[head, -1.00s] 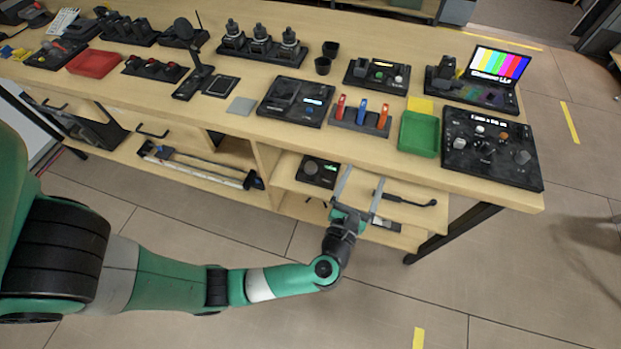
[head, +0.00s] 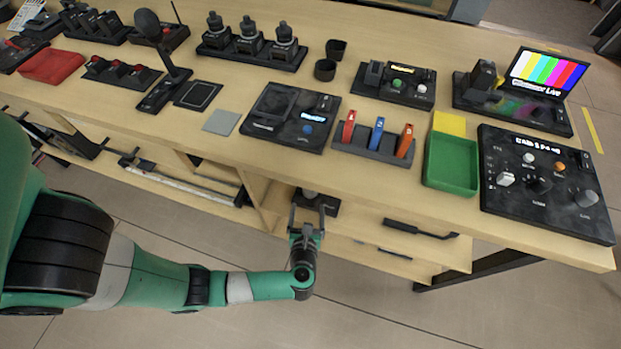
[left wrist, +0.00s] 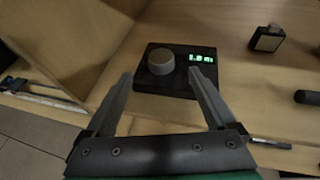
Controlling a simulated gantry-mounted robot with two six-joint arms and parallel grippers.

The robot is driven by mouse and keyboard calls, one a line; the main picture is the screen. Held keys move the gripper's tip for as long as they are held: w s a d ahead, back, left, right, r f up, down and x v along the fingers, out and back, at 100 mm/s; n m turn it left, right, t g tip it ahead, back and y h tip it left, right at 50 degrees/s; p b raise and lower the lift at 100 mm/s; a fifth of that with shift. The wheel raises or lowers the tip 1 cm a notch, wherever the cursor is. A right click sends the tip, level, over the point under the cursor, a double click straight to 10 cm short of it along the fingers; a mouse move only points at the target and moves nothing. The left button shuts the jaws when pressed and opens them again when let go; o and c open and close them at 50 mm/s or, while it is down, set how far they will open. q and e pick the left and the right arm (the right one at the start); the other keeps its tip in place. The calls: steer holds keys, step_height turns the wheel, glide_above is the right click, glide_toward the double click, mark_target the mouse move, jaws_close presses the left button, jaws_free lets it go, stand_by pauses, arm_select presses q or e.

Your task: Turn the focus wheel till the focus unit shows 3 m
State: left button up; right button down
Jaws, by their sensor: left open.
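The focus unit is a black box (left wrist: 180,84) on the shelf under the counter, with a round grey focus wheel (left wrist: 161,61) on its top left. Its green display (left wrist: 202,58) seems to read about 1.8 m, but the digits are blurred. My left gripper (left wrist: 160,78) is open and empty. Its fingers point at the unit, one on each side of the wheel in the picture, with no clear contact. In the head view my left gripper (head: 306,222) is in front of the focus unit (head: 328,203) and partly hides it. My right gripper is not in view.
A wooden divider (left wrist: 85,50) stands left of the unit, and the counter top (head: 370,180) overhangs the shelf. A small dark block (left wrist: 267,39) lies to the unit's right. Drawer fronts with dark handles (head: 420,229) are at right. The floor in front is clear.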

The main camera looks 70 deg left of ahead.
mark_target(310, 192)
arm_select(q)
steer(key=shift+f, duration=0.35)
steer(key=b+x, duration=0.4)
steer(key=x, duration=0.5)
steer(key=shift+w+a+f+b, duration=0.2)
steer(key=shift+a+f+b, duration=0.05)
steer(key=shift+b, duration=0.15)
steer(key=shift+w+a, duration=0.2)
steer(key=shift+a, duration=0.3)
steer(key=c, duration=1.4)
steer(key=shift+o, duration=0.2)
steer(key=shift+s+r+m+t+h+p, duration=0.2)
steer(key=shift+m+t+h+p, duration=0.5)
steer(key=shift+p, duration=0.55)
steer(key=shift+w+f+m+t+h+p, duration=0.2)
steer(key=shift+m+t+h+p, duration=0.3)
steer(key=shift+m+t, duration=0.35)
steer(key=o, duration=1.4)
steer(key=shift+c, duration=0.2)
